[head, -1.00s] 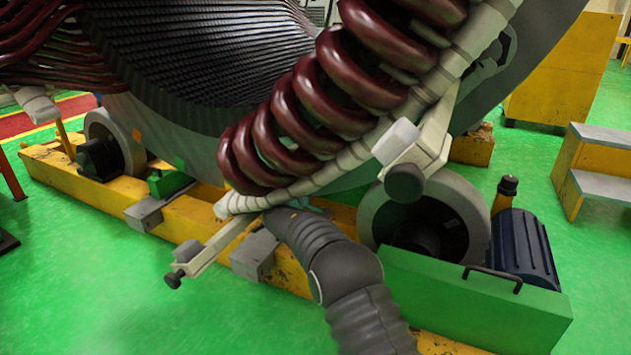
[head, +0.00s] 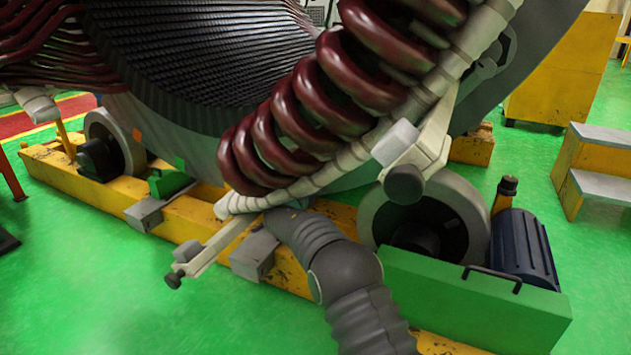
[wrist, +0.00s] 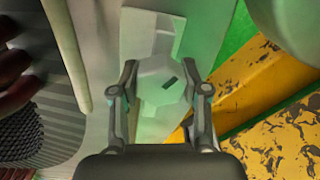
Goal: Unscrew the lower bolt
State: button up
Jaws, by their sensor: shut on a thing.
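In the wrist view, a pale, many-sided bolt head (wrist: 158,96) with a small dark mark sits between the two fingers of my gripper (wrist: 160,80). The gripper is shut on it, with one finger on each side. A pale plate or bracket (wrist: 108,30) lies behind and around the bolt. In the head view my grey ribbed arm reaches up and goes under the dark red coils (head: 290,120). My gripper and the bolt are hidden there behind the coils and the pale ring.
A pale bracket bar (head: 215,248) with a dark knob sticks out left of my arm. A yellow base beam (head: 95,200) runs below the stator. A grey roller (head: 425,215) and a green box (head: 470,300) stand close on the right. Green floor lies clear at the front left.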

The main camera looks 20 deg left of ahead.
jog(key=n+p, duration=0.1)
jog(key=n, duration=0.5)
jog(key=shift+f, duration=0.1)
dwell(0.5)
jog(key=o, duration=1.1)
jog(key=shift+o, duration=0.2)
jog(key=shift+s+p, duration=0.1)
jog(key=shift+p, duration=0.2)
jog(key=s, duration=1.1)
jog(key=shift+s+a, duration=0.4)
jog(key=shift+d, duration=0.1)
